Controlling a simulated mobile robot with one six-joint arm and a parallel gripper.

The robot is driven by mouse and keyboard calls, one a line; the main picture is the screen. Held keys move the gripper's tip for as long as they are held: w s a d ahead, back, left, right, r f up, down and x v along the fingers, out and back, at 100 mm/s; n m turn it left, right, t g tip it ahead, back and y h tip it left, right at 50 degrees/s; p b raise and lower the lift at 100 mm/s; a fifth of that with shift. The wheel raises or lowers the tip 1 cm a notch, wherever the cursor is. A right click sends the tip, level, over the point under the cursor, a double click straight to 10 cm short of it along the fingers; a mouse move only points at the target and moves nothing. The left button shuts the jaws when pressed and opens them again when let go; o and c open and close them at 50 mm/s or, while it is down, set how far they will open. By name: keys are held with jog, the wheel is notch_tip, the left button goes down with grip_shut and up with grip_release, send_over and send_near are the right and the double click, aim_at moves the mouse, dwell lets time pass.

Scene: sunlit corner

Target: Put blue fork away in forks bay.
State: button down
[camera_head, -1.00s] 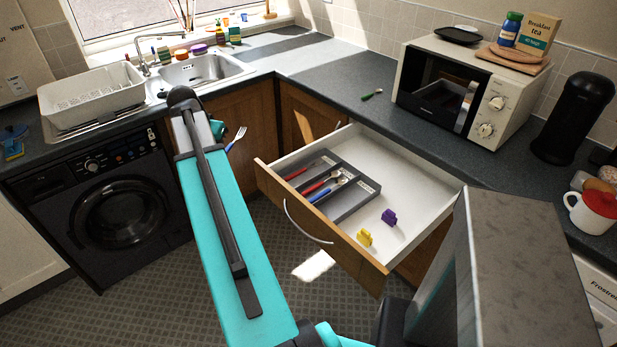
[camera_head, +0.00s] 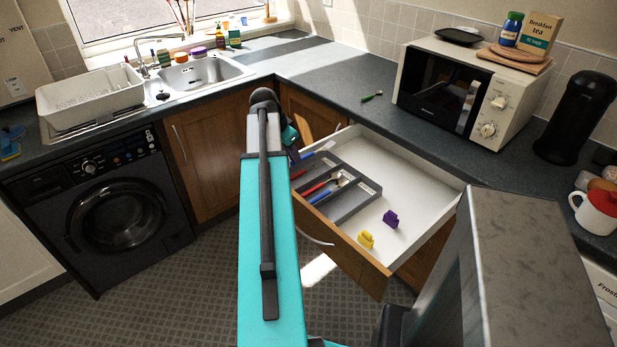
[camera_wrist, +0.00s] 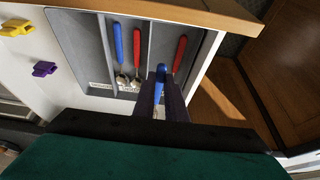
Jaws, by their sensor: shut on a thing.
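The blue fork (camera_wrist: 161,74) is held in my gripper (camera_wrist: 161,88); in the wrist view its blue handle end shows between the fingers. In the head view the fork (camera_head: 308,156) shows beside my gripper, over the left edge of the drawer, its pale end to the right. The grey cutlery tray (camera_head: 354,211) sits inside the open drawer (camera_head: 411,165). One bay holds a red-handled (camera_wrist: 137,48) and a blue-handled spoon (camera_wrist: 118,42). Bay labels are unreadable.
A yellow clip (camera_head: 366,239) and a purple clip (camera_head: 390,219) lie on the drawer floor outside the tray. The drawer's wooden front (camera_head: 345,262) stands out over the floor. A microwave (camera_head: 470,88) is on the counter behind.

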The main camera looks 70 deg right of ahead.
jog(key=p, duration=0.1)
send_over(295, 187)
jog(key=shift+a+f, duration=0.1)
jog(key=shift+f, duration=3)
jog(key=shift+f+p, duration=0.45)
jog(key=shift+f, duration=1.45)
jog(key=shift+f, duration=0.35)
jog(key=c, duration=2.1)
grip_release()
jog(key=shift+r, duration=0.1)
